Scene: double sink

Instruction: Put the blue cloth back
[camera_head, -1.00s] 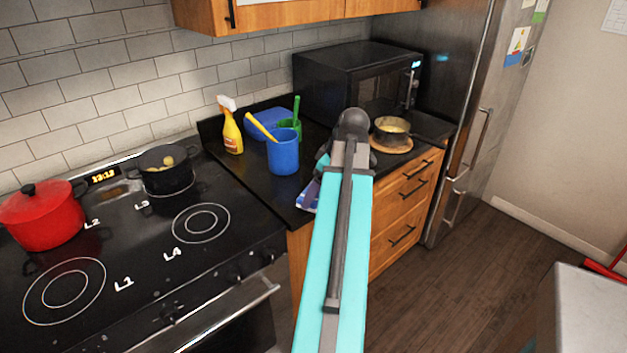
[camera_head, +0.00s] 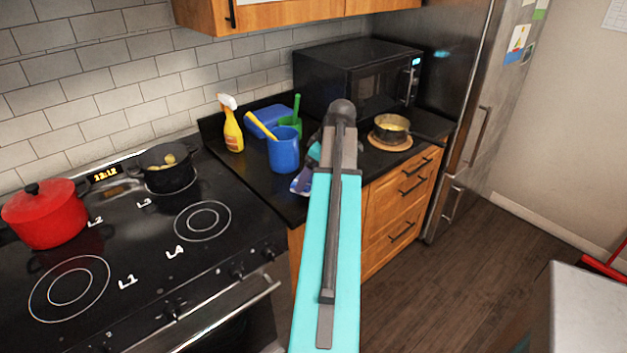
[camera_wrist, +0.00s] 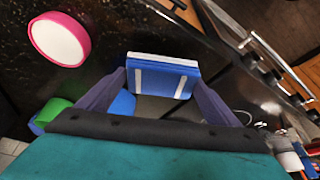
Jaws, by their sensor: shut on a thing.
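The blue cloth (camera_wrist: 165,66) shows in the wrist view as a folded blue block with white stripes, between the two dark fingers of my gripper (camera_wrist: 160,80). My gripper is shut on it. In the head view a blue and white patch of the cloth (camera_head: 301,181) shows at the counter's front edge, left of my arm. My arm hides the fingers and most of the cloth there. I cannot tell whether the cloth touches the counter.
A blue cup (camera_head: 283,150), green cup (camera_head: 291,124), blue container (camera_head: 268,117) and yellow spray bottle (camera_head: 231,125) stand left of my arm. A pan (camera_head: 391,129) is to its right, the microwave (camera_head: 358,77) behind. A pink-rimmed round thing (camera_wrist: 60,39) lies nearby.

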